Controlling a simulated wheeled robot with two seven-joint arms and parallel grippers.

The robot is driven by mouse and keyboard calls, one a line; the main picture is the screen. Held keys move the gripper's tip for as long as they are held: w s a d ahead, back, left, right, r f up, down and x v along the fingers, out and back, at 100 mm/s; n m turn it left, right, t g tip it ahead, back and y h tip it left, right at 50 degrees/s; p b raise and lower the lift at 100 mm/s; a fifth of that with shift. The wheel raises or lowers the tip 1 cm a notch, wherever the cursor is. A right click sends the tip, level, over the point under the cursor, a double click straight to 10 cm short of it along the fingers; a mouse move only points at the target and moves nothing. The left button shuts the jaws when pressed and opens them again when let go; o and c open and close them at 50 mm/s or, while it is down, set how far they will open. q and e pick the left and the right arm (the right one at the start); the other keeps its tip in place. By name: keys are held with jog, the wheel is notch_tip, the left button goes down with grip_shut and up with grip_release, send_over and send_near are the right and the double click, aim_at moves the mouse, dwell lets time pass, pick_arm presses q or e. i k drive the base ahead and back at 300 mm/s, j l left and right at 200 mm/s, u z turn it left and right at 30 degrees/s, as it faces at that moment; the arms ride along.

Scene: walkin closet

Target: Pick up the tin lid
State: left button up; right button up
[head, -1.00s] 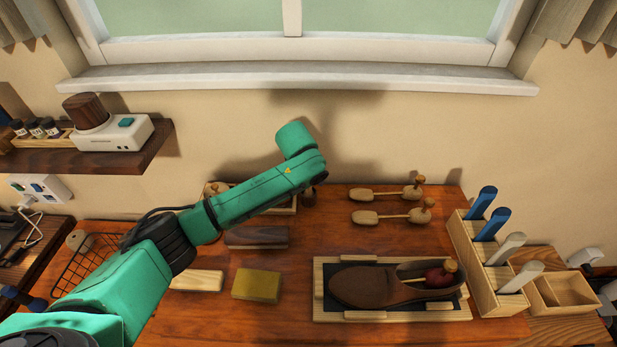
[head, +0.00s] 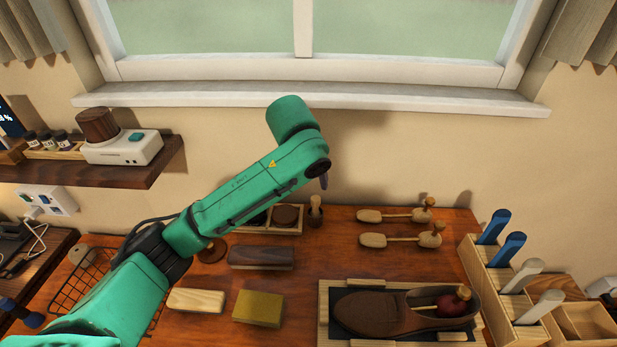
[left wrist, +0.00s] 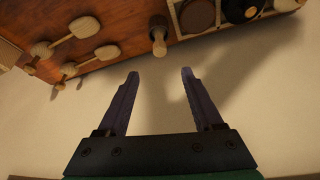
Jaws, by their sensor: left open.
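A flat round brown disc (head: 212,251), which may be the tin lid, lies on the wooden table, partly covered by my left arm. A wooden tray (head: 284,228) behind it holds round tins, one brown (head: 286,215) and one dark; my arm hides part of it. The left wrist view shows the brown tin (left wrist: 197,15) and a black one with a gold centre (left wrist: 240,9) at the top edge. My left gripper (left wrist: 160,73) is open and empty, in the air near the wall behind the table. In the head view only a finger (head: 323,181) shows. My right gripper is not in view.
A short wooden brush (head: 316,211) stands beside the tray. Shoe stretchers (head: 397,240) lie to its right. A dark brush block (head: 261,257), a pale block, a yellow sponge (head: 258,308) and a shoe (head: 390,313) lie in front. The window sill overhangs behind.

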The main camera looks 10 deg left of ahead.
aim_at(215, 249)
jog(key=k, duration=0.75)
jog(key=k+j, duration=0.15)
jog(key=k, duration=0.6)
